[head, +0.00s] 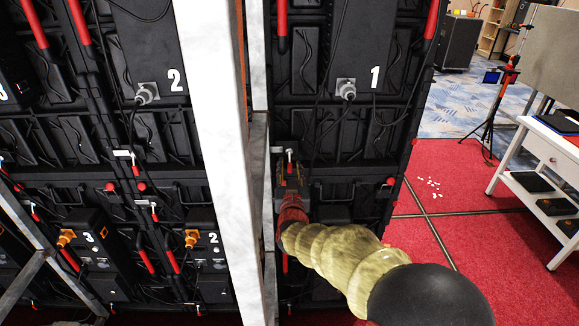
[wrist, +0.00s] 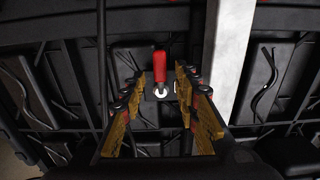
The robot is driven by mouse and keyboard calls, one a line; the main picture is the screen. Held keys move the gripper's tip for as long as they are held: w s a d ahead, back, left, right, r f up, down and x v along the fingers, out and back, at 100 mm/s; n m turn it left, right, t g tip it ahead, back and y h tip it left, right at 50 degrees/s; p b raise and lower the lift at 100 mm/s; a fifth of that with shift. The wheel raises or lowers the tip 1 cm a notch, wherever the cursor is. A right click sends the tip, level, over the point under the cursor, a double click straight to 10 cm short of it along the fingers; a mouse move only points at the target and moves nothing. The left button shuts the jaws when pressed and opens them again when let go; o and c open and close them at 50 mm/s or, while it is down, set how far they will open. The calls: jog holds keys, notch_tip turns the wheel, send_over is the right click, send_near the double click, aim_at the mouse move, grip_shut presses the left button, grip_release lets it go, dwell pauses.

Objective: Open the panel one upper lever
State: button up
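Panel one of the black video wall (head: 355,115) carries a white number 1. A small red-tipped lever (head: 289,152) shows on it, just above my gripper (head: 290,184). In the wrist view a red lever (wrist: 160,64) on a silver pivot points up the picture. It sits between the two yellow-padded fingers of my gripper (wrist: 161,92), near their tips. The fingers are apart, with a clear gap on each side of the lever's pivot. I see no contact, but cannot tell the exact depth between fingertips and lever.
A white upright beam (head: 215,130) stands left of my gripper; it also shows in the wrist view (wrist: 233,60). Panel two (head: 150,60) lies left of the beam. Dark cables run down the panels. Red carpet (head: 450,200) and a white table (head: 540,150) are at the right.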

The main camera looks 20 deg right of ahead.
jog(key=shift+x, duration=1.3)
jog(key=shift+c, duration=0.9)
grip_shut()
